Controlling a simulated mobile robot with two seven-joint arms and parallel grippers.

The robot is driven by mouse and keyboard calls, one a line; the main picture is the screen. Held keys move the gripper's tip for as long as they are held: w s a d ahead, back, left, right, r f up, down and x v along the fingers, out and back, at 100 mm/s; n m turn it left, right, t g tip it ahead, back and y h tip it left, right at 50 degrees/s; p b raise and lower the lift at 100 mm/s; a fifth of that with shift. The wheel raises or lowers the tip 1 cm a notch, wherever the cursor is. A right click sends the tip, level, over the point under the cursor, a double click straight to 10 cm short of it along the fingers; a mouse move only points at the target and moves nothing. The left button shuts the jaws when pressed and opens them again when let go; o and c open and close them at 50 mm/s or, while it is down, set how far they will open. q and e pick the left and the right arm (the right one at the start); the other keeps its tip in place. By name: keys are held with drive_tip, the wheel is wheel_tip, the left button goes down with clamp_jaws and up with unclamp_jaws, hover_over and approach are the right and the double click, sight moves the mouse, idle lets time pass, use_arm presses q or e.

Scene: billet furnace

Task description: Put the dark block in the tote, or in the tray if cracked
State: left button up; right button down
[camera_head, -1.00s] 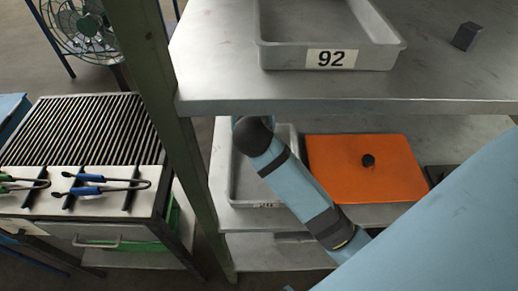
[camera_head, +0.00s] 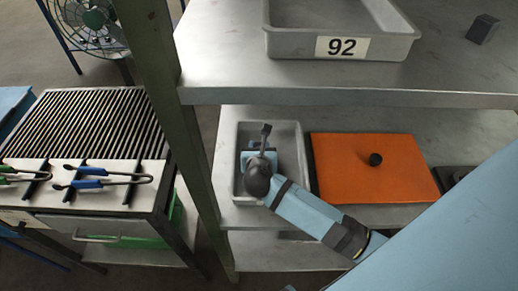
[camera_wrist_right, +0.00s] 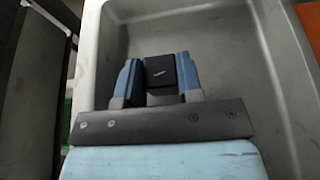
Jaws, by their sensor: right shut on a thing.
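My right gripper (camera_head: 259,147) is over the grey lower-shelf container (camera_head: 291,187). In the right wrist view, its blue fingers (camera_wrist_right: 160,82) are shut on a dark block (camera_wrist_right: 160,70), with the container's floor and walls around them. The block's near face has a short pale streak; I cannot tell if it is a crack. I cannot tell if the block touches the floor. Another grey container (camera_head: 400,45), labelled 92, stands on the upper shelf. A second dark block (camera_head: 483,29) rests to its right. My left gripper is not in view.
An orange lid (camera_head: 350,180) with a black knob lies right of the lower container. The upper shelf's edge (camera_head: 350,97) overhangs it, and a green post (camera_head: 160,120) stands at left. A slatted grill (camera_head: 85,120) with tongs and a fan (camera_head: 90,20) are farther left.

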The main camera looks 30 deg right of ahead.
drive_tip(key=shift+f, duration=0.15)
drive_tip(key=c, duration=0.8)
unclamp_jaws()
drive_tip(key=v, duration=1.2)
drive_tip(key=shift+s, duration=0.1)
